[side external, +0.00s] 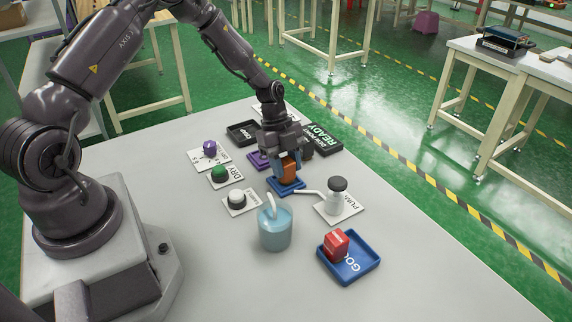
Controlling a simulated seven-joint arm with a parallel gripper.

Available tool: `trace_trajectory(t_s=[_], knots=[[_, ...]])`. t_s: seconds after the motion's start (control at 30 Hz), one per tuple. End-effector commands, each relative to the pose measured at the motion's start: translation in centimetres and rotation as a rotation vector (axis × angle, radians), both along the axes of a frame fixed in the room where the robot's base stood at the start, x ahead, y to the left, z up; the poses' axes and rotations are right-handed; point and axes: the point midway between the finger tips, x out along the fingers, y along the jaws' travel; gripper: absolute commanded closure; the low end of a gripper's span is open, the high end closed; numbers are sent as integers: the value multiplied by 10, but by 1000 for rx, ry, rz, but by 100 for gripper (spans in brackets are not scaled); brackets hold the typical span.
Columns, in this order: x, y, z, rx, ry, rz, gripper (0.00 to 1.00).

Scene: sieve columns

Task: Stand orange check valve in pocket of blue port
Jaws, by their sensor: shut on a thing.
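The orange check valve (290,172) is held upright between the fingers of my gripper (288,158), which point down. My gripper is shut on it. The blue port (287,188) is a small blue square piece on the table directly under the valve. The valve's lower end is at or just above the port. I cannot tell whether it is inside the pocket, since the valve and the fingers hide most of it.
A purple port (258,160) and dark trays, one marked READY (322,138), lie behind. A pump bottle (336,197) stands close right. A light-blue cup (275,230) is in front. A blue tray (362,268) holds a red block (336,244). Knobs on cards sit left.

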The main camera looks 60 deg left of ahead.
Motion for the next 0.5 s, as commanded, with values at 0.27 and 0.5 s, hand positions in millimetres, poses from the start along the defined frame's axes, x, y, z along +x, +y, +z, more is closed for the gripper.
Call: trace_trajectory(t_s=[0.27,0.5], knots=[[0,0,-2,0,-1,-1,88],[0,0,-4,-1,0,0,36]])
